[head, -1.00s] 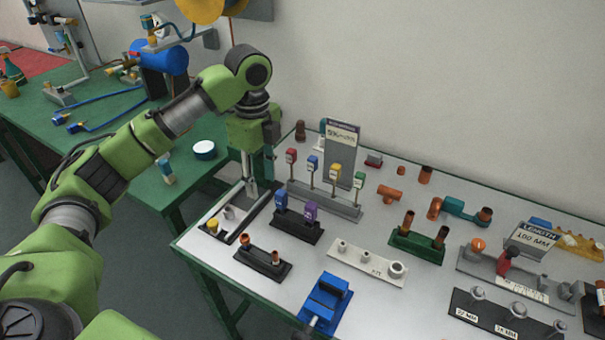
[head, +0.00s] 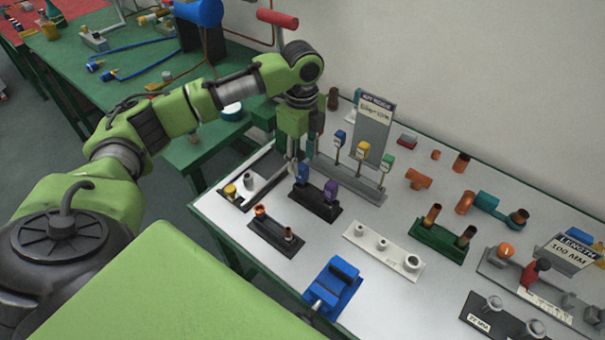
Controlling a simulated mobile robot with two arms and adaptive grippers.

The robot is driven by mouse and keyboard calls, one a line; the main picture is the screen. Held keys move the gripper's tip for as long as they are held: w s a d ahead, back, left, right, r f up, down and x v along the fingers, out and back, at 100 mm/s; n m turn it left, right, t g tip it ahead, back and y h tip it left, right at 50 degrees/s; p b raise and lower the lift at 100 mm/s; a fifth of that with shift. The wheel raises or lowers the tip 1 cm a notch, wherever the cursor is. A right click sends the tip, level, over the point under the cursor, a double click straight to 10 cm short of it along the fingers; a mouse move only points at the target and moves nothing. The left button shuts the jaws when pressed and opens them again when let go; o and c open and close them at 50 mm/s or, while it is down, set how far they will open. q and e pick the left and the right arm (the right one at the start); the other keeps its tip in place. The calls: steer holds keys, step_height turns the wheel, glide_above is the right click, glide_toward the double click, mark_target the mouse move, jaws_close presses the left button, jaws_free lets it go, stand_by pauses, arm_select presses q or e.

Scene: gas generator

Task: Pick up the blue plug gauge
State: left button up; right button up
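A blue gauge (head: 303,171) stands upright in a black holder (head: 316,206) beside a purple one (head: 331,191), near the table's left side. A small blue-headed piece (head: 339,139) also stands on a grey rack, and I cannot tell from looks alone which is the plug gauge. My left gripper (head: 292,171) points down right at the blue gauge in the black holder, on its left side, and partly covers it. I cannot tell whether the fingers touch it or how far apart they are. My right gripper is out of view.
The grey rack (head: 350,182) with yellow and green pieces and a sign stands just behind. A black holder (head: 275,237), a white block (head: 383,249) and a blue vise (head: 333,285) stand in front. A green holder (head: 437,240) is to the right.

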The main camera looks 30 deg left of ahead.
mark_target(302, 166)
arm_select(q)
step_height(302, 166, down, 4)
steer(key=shift+s+d+f+p, duration=0.15)
steer(key=shift+f+p, duration=0.1)
steer(key=shift+p, duration=0.4)
steer(key=shift+f, duration=0.25)
steer(key=c, duration=1)
steer(key=shift+r, duration=0.1)
